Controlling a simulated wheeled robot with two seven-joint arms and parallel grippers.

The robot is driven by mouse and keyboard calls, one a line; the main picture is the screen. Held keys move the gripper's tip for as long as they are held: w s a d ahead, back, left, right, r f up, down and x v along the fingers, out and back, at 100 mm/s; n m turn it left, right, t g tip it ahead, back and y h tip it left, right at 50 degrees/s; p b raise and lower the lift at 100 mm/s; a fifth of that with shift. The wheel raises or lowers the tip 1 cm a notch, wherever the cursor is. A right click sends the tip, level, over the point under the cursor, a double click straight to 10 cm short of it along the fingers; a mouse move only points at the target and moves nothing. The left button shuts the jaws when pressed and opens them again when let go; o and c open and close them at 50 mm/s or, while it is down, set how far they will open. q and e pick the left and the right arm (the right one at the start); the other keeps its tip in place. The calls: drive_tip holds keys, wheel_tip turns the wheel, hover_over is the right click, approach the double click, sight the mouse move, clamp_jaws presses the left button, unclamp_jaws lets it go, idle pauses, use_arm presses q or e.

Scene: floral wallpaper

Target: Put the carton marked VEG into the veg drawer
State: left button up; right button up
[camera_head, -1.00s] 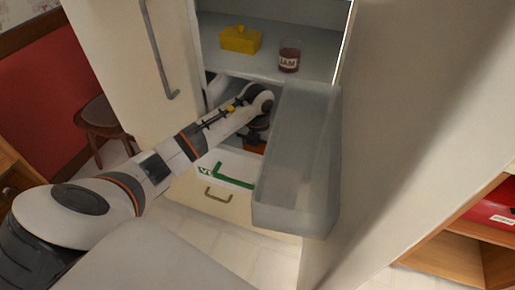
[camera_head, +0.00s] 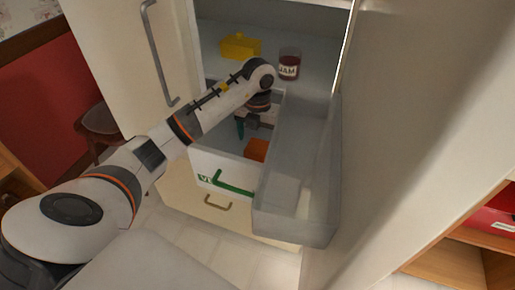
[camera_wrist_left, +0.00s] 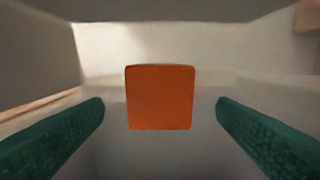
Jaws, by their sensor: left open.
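An orange carton (camera_head: 257,150) lies inside the pulled-out veg drawer (camera_head: 207,166), which has a green handle and a partly hidden green label. No marking on the carton can be read. In the left wrist view the carton (camera_wrist_left: 160,98) is centred beyond the two green fingers, with a gap on each side. My left gripper (camera_head: 252,130) is open and empty, above the drawer and behind the carton, apart from it. The wrist partly hides the back of the drawer. My right gripper is not in view.
A yellow butter dish (camera_head: 240,46) and a jam jar (camera_head: 289,64) stand on the shelf above. The fridge door's clear bin (camera_head: 295,215) stands close at the drawer's right side. A cream drawer front with a grey handle (camera_head: 217,203) lies below.

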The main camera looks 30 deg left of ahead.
use_arm(q)
drive_tip(key=shift+r, duration=1.6)
